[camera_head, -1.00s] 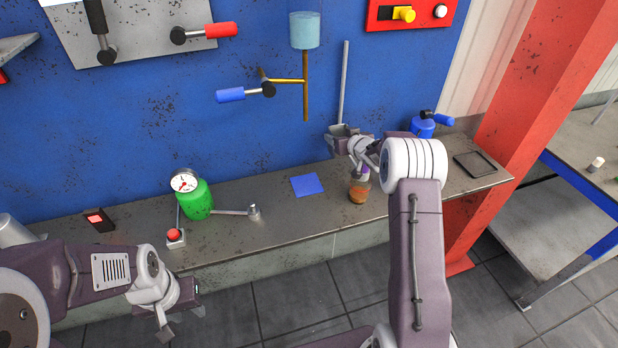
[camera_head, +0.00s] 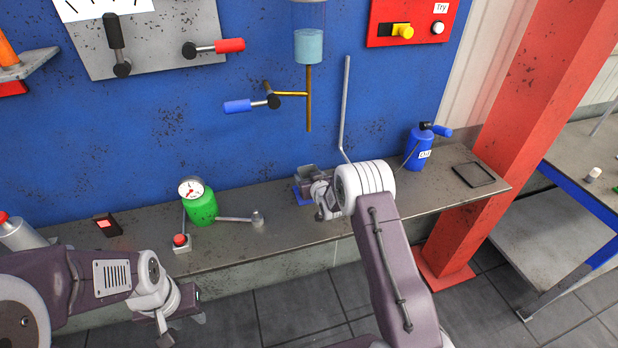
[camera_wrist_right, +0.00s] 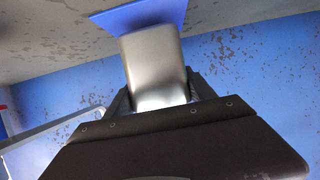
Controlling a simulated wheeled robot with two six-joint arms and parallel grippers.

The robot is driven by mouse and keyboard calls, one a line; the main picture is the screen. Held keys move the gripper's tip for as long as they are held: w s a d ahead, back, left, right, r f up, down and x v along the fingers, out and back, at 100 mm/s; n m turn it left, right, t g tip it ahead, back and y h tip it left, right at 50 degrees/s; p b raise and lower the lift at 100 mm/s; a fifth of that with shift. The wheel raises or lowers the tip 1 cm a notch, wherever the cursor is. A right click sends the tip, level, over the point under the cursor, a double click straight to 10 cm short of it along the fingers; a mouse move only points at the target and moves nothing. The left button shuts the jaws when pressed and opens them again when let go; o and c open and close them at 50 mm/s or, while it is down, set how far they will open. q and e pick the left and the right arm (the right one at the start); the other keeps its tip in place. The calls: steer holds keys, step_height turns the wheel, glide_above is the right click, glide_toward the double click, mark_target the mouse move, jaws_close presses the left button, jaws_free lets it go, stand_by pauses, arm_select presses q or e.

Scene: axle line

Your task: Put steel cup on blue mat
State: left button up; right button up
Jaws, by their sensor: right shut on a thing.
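The steel cup (camera_wrist_right: 155,70) is a smooth grey metal vessel between the fingers of my right gripper (camera_wrist_right: 160,92), which is shut on it. The blue mat (camera_wrist_right: 140,17) shows just past the cup's end in the right wrist view. I cannot tell whether the cup touches the mat. My left gripper (camera_head: 182,322) is open and empty, in front of the bench at lower left.
A green canister with a gauge (camera_head: 202,206), a red button (camera_head: 181,241) and a lever (camera_head: 236,219) stand left of the mat. A grey rod (camera_head: 344,110) rises behind my right wrist. A blue can (camera_head: 418,148) and a dark tray (camera_head: 474,174) are to the right.

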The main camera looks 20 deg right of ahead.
steer(key=shift+w+f, duration=0.15)
steer(key=shift+f, duration=0.5)
steer(key=shift+r, duration=0.1)
steer(key=o, duration=1)
steer(key=shift+s+f+b, duration=0.2)
steer(key=shift+b, duration=0.1)
steer(key=o, duration=0.5)
steer(key=shift+w, duration=0.1)
steer(key=shift+c, duration=0.2)
